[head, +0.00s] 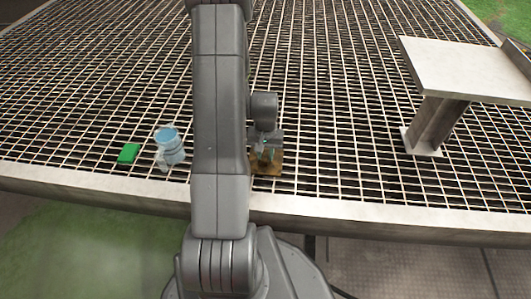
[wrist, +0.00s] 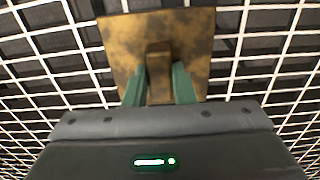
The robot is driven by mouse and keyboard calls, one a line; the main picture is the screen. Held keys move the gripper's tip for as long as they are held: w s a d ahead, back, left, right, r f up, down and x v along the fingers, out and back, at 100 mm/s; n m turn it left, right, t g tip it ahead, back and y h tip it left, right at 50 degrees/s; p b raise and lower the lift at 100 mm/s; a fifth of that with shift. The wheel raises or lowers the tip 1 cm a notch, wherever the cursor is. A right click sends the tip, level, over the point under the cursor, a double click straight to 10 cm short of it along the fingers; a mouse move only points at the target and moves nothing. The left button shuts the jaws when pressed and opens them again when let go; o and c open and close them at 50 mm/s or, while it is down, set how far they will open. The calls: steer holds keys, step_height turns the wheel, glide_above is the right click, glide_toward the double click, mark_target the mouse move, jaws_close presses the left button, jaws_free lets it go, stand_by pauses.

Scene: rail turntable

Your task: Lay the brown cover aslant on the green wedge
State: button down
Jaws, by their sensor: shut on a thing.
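The brown cover (wrist: 190,38) is a flat, mottled square plate with a raised block-like handle. In the wrist view my gripper (wrist: 159,85) has its two green fingers shut on that handle. In the head view the cover (head: 268,167) shows beneath my gripper (head: 265,153), just right of my arm and near the front edge of the grating. I cannot tell whether it touches the grating. The green wedge (head: 129,153) lies on the grating to the left, well apart from the cover. Its slope is too small to make out.
A light-blue mug-like container (head: 170,146) stands just right of the green wedge, between it and my arm. A pale raised platform on a post (head: 465,68) stands at the right. The grating (head: 340,130) is clear between the cover and the platform.

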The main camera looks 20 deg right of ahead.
steer(key=c, duration=1.1)
jaws_free()
step_height(320, 180, up, 14)
steer(key=p, duration=0.4)
steer(key=shift+p, duration=0.35)
steer(key=shift+f, duration=0.15)
step_height(320, 180, down, 14)
steer(key=b, duration=0.5)
steer(key=shift+f, duration=0.2)
steer(key=shift+r+p, duration=0.65)
steer(key=shift+r, duration=0.3)
steer(key=shift+r+p, duration=0.3)
steer(key=shift+r, duration=0.15)
